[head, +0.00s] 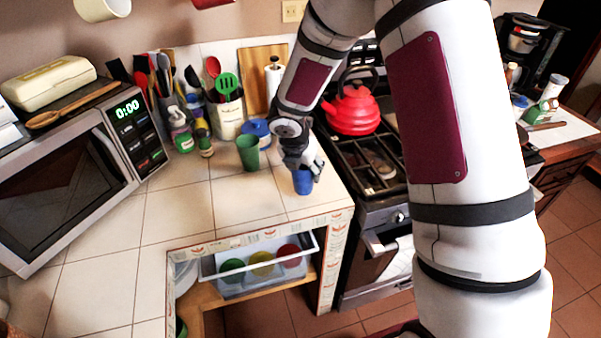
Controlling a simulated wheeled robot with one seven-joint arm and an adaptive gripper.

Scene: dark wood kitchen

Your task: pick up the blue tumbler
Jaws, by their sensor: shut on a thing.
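The blue tumbler (303,181) is at the front right of the white tiled counter, close to the counter's right edge. My gripper (303,168) comes down on it from above and is shut on its upper part. The tumbler looks upright. Its rim is partly hidden by my fingers, and I cannot tell whether its base touches the tiles. My arm crosses the right half of the head view.
A green tumbler (248,153) stands just left of my gripper, with a blue lidded pot (257,130) behind. A red kettle (352,110) sits on the stove to the right. A microwave (75,170) stands left. Bare tiles (175,212) lie between.

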